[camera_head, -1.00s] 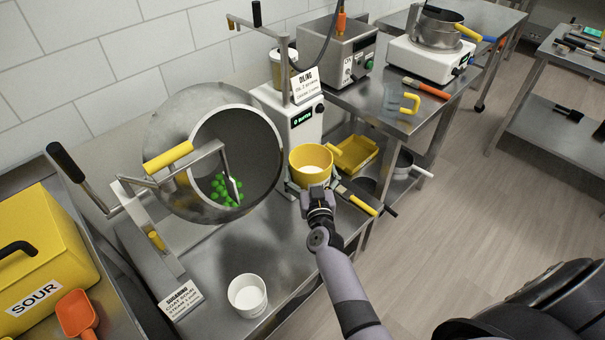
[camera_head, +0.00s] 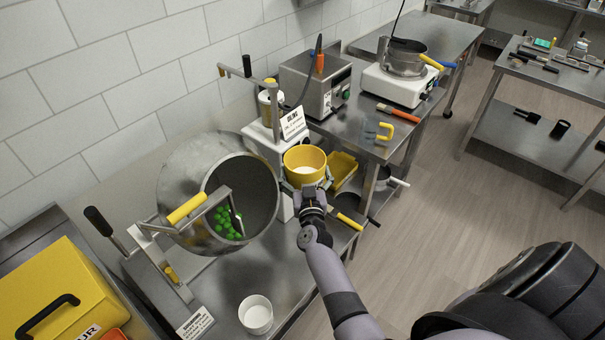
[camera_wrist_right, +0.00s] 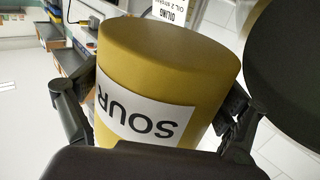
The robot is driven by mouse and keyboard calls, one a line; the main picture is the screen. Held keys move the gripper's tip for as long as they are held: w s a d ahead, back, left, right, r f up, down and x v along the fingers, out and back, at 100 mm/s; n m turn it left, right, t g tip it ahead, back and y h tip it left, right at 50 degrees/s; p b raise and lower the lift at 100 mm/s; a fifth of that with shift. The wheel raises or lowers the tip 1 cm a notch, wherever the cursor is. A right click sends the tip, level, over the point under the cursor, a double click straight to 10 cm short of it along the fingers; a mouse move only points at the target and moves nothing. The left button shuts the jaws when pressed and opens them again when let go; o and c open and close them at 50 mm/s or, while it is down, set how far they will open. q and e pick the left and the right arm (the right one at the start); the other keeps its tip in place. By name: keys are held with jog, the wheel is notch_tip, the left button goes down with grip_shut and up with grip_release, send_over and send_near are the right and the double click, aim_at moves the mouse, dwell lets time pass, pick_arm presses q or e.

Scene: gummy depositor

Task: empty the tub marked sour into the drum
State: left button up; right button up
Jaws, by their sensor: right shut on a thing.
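The yellow tub (camera_head: 305,165) has white contents inside. In the right wrist view its label reads SOUR, upside down on the tub (camera_wrist_right: 170,60). My right gripper (camera_head: 306,184) is shut around the tub, one finger on each side, and holds it upright to the right of the drum. The drum (camera_head: 195,165) is a tilted metal pan with its wide mouth facing right and toward me. Green gummies (camera_head: 226,222) lie inside it behind a metal bar. My left gripper is not in view.
The oiling machine (camera_head: 272,150) with its sign stands just behind the tub. A white cup (camera_head: 256,314) stands on the bench in front of the drum. A yellow bin (camera_head: 50,295) is at the left. A yellow tray (camera_head: 343,170) is right of the tub. Floor is open at right.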

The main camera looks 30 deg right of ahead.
aim_at(288, 176)
jog(key=shift+a, duration=0.1)
jog(key=shift+w+a+r+n+t+b, duration=0.1)
jog(key=shift+a+r+n+t+b, duration=0.15)
jog(key=shift+a+n+b, duration=0.35)
jog(key=shift+a+r+n+t+b, duration=0.25)
jog(key=shift+a+n, duration=0.1)
jog(key=shift+n, duration=0.45)
jog(key=shift+d, duration=0.1)
jog(key=shift+a+r+n+t, duration=0.4)
jog(key=shift+a+n, duration=0.4)
jog(key=shift+n, duration=0.1)
jog(key=shift+w+a+r+n+t, duration=0.1)
jog(key=shift+a+r+n+t, duration=0.1)
jog(key=shift+a+n, duration=0.3)
jog(key=shift+a+r+n+t, duration=0.1)
jog(key=shift+a+n+t, duration=0.1)
jog(key=shift+a+n, duration=0.25)
